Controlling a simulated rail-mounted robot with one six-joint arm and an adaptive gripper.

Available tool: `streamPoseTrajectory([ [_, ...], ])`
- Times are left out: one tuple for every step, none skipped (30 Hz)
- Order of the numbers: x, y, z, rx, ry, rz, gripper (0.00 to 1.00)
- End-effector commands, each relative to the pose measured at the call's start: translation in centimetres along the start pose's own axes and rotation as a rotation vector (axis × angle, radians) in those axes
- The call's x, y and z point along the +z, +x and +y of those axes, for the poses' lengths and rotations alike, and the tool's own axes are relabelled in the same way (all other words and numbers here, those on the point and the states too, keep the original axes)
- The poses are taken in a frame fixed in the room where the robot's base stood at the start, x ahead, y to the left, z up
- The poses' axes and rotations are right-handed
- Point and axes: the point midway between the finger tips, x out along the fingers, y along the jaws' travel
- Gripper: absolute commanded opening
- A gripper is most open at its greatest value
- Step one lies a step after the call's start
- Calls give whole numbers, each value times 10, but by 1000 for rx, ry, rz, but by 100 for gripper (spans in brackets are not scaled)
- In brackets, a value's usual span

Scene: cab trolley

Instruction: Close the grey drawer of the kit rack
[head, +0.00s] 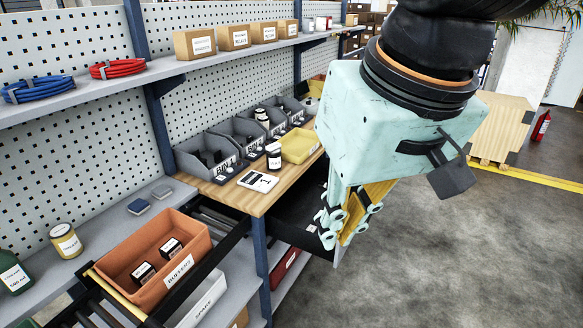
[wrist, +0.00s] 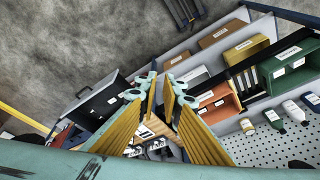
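A dark grey, nearly black drawer (head: 292,208) juts out, open, from under the wooden bench top in the head view.
An orange bin (head: 145,255) sits on rails at left, with a light grey box (head: 205,300) below. Grey bins, a yellow tray (head: 299,146) and a dark jar (head: 273,156) stand on the bench. The floor (head: 440,270) at right is clear.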

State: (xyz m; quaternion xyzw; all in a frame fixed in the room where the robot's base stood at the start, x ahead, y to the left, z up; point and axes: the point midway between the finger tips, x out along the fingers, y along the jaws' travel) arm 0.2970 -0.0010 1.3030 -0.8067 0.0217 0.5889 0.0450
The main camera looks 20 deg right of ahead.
Motion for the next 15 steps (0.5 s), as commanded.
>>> streamPoseTrajectory([
  [-7, 2, 0, -4, 25, -9, 2],
  [-11, 3, 0, -6, 39, -15, 0],
  [-16, 4, 1, -9, 59, -22, 0],
  [-20, 5, 1, -12, 73, -26, 0],
  [-24, 6, 1, -15, 88, -31, 0],
  [-29, 8, 2, -18, 109, -38, 0],
  [-33, 9, 2, -21, 124, -42, 0],
  [-37, 10, 3, -23, 139, -47, 0],
  [-43, 12, 3, -27, 158, -52, 0],
  [-47, 13, 4, -30, 173, -57, 0],
  [-51, 14, 4, -33, 189, -62, 0],
  [-56, 16, 6, -36, 209, -67, 0],
  [-61, 17, 6, -38, 224, -71, 0],
  [-65, 19, 7, -42, 239, -76, 0],
  [-70, 21, 8, -45, 260, -82, 0],
])
